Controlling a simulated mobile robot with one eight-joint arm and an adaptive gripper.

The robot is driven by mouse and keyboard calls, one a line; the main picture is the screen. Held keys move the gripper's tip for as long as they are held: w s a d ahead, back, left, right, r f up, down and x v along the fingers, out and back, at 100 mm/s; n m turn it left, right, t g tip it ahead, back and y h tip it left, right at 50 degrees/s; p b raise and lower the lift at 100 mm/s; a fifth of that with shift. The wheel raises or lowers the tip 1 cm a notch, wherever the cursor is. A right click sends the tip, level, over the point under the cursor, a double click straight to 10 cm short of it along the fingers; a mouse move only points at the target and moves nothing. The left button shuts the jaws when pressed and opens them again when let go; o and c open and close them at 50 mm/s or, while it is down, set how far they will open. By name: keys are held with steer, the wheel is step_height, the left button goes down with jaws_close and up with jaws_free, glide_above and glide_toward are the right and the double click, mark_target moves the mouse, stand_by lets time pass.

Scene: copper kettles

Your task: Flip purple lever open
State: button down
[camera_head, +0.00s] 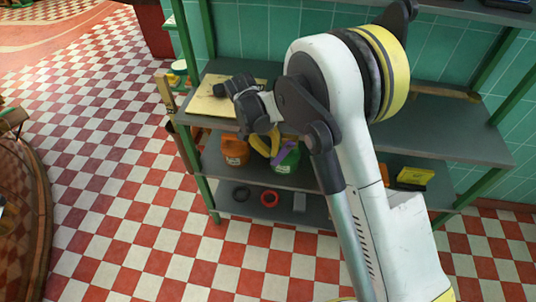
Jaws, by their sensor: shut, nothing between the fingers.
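A small purple piece (286,149) shows on the middle shelf, in front of a green container (287,163). It looks like the purple lever, but it is too small and too crowded by my arm to tell its position or what it is fixed to. My gripper (226,88) is dark and shut, with nothing held. It is above the top shelf, over a pale board (205,104), up and to the left of the purple piece and apart from it. My white arm hides much of the shelf's middle and right.
The grey shelf unit (425,135) has green posts. An orange container (234,150) and a yellow piece (262,146) are near the purple piece. A red ring (269,198) and dark ring (241,194) lie on the bottom shelf. The checkered floor (110,215) at left is clear.

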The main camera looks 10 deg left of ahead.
steer(key=shift+d+f+h, duration=0.2)
steer(key=shift+f+h, duration=0.05)
steer(key=shift+h, duration=0.15)
stand_by(0.5)
